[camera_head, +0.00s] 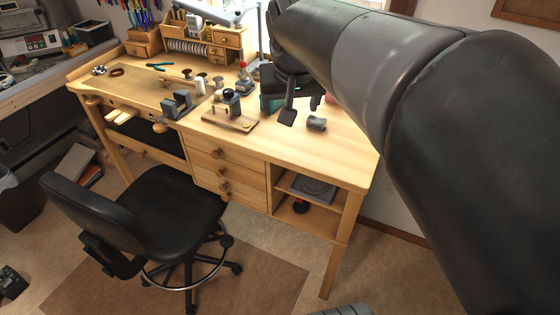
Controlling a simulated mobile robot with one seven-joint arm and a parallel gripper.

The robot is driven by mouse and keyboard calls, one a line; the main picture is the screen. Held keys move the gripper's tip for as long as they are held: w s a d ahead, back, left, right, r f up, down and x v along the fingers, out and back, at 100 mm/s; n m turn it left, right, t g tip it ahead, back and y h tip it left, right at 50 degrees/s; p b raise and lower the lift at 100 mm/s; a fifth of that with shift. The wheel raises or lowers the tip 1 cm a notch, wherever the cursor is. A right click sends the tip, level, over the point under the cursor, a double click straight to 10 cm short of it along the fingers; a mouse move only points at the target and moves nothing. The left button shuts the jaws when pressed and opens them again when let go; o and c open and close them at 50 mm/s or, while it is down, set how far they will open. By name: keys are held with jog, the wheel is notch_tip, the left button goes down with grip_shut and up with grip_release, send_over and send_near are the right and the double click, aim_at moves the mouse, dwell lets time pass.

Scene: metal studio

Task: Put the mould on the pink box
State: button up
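My arm reaches in from the right, over the right half of the wooden workbench (345,148). My gripper (288,112) hangs above the bench top, with a dark finger pad pointing down. Its other finger is not clearly seen, so its opening cannot be told. A small grey metal block (316,124), which may be the mould, lies on the bench just right of the gripper and looks apart from it. A small pink patch (330,98), perhaps the pink box, shows just under my arm; most of it is hidden.
A teal object (272,101) stands behind the gripper. A wooden board with small tools (229,121) and a grey vise-like block (177,104) are to the left. The bench's front right corner is clear. A black chair (160,215) stands in front.

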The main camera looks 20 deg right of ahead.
jog(key=s+a+f+n, duration=0.1)
jog(key=s+a+f, duration=0.1)
jog(key=s+f, duration=0.2)
jog(key=s+a+f+n+y, duration=0.1)
jog(key=s+f, duration=0.3)
jog(key=s, duration=0.6)
jog(key=shift+a+f+t+y, duration=0.3)
jog(key=shift+a+f, duration=0.05)
jog(key=shift+a, duration=0.35)
